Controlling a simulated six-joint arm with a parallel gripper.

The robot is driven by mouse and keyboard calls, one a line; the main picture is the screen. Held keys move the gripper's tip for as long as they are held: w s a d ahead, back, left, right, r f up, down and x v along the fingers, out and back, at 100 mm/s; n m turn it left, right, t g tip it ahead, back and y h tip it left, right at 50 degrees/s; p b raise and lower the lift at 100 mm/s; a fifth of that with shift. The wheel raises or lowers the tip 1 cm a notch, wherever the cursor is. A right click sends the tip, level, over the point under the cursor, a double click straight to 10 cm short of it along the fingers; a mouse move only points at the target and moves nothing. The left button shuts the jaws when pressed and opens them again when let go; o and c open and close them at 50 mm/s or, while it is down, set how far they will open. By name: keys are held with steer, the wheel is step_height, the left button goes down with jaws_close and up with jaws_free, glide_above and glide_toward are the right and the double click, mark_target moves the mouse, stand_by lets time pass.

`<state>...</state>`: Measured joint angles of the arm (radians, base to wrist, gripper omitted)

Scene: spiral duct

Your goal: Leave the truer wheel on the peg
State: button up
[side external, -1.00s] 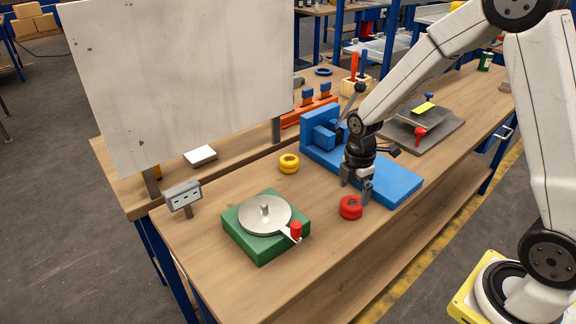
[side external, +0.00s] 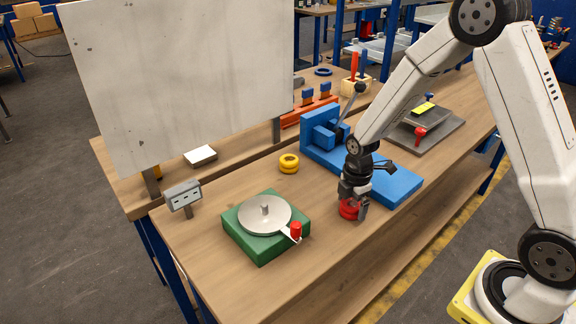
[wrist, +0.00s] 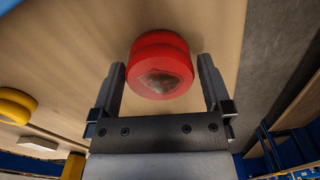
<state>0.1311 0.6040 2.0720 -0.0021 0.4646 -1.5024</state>
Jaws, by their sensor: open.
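The red wheel (side external: 349,209) lies on the wooden bench in front of the blue fixture. My gripper (side external: 354,206) is down at it, with its fingers open. In the wrist view the red wheel (wrist: 160,66) sits between and a little beyond the open fingertips of my gripper (wrist: 163,68), with gaps at both sides. The yellow wheel (side external: 289,163) lies on the bench further back; it also shows at the left of the wrist view (wrist: 15,106). A short upright peg (side external: 265,209) stands bare at the middle of the silver disc (side external: 254,222) on the green base (side external: 262,249).
The blue fixture (side external: 398,188) stands close behind my gripper. A red-knobbed lever (side external: 296,230) juts from the green base. A small grey box with a display (side external: 184,195) and a large pale panel (side external: 180,80) stand at the left. Bench between wheel and green base is clear.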

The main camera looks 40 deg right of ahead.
steer(key=shift+c, duration=0.2)
steer(key=c, duration=1.1)
steer(key=shift+r, duration=0.2)
steer(key=shift+r, duration=0.9)
steer(key=shift+s+a+r, duration=0.25)
steer(key=shift+s+r, duration=1.55)
steer(key=shift+s, duration=0.5)
steer(key=shift+s+a+r, duration=0.2)
steer(key=shift+s+r, duration=1.6)
steer(key=shift+s, duration=0.55)
steer(key=shift+s+a+r, duration=0.25)
steer(key=shift+s+r, duration=1.55)
steer(key=shift+s, duration=0.5)
steer(key=shift+w, duration=0.1)
